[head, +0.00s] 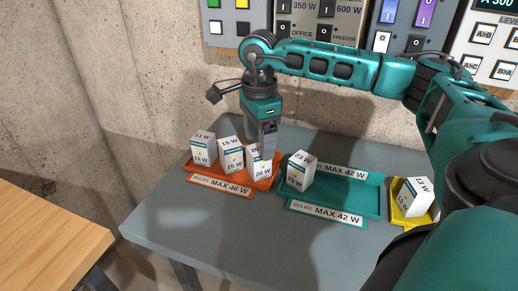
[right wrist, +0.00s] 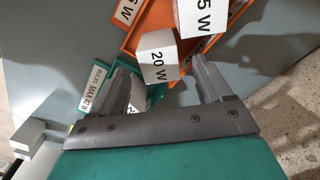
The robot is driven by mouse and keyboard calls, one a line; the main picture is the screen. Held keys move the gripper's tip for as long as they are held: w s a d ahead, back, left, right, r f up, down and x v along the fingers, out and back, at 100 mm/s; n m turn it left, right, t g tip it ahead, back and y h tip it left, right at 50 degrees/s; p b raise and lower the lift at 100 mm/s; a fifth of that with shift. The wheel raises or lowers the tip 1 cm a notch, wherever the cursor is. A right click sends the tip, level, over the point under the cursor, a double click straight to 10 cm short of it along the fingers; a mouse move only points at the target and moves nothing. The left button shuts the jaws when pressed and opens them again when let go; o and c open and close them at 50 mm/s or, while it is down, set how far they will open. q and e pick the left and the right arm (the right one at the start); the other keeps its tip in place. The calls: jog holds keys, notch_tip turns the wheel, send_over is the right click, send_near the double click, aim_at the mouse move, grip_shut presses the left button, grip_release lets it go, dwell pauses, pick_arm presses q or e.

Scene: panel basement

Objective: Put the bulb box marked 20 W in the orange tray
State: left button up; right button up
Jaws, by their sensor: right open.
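The white bulb box marked 20 W (head: 262,169) stands at the right end of the orange tray (head: 213,172). My right gripper (head: 267,147) is right above and behind this box, pointing down, and hides part of it. In the right wrist view the 20 W box (right wrist: 158,58) shows just past the open fingertips (right wrist: 162,75), roughly between them. I see no grip on it. White boxes marked 11 W (head: 202,148) and 15 W (head: 231,154) also stand in the orange tray, to its left. My left gripper is not in view.
A teal tray (head: 340,197) to the right holds a 23 W box (head: 299,170). A yellow tray (head: 397,211) farther right holds a 13 W box (head: 416,197). The grey table's (head: 240,225) front is clear. A concrete wall with switch panels (head: 320,20) stands behind.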

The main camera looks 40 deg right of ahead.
aim_at(259, 149)
notch_tip(259, 149, up, 8)
jog(key=shift+r, duration=0.15)
dwell(0.6)
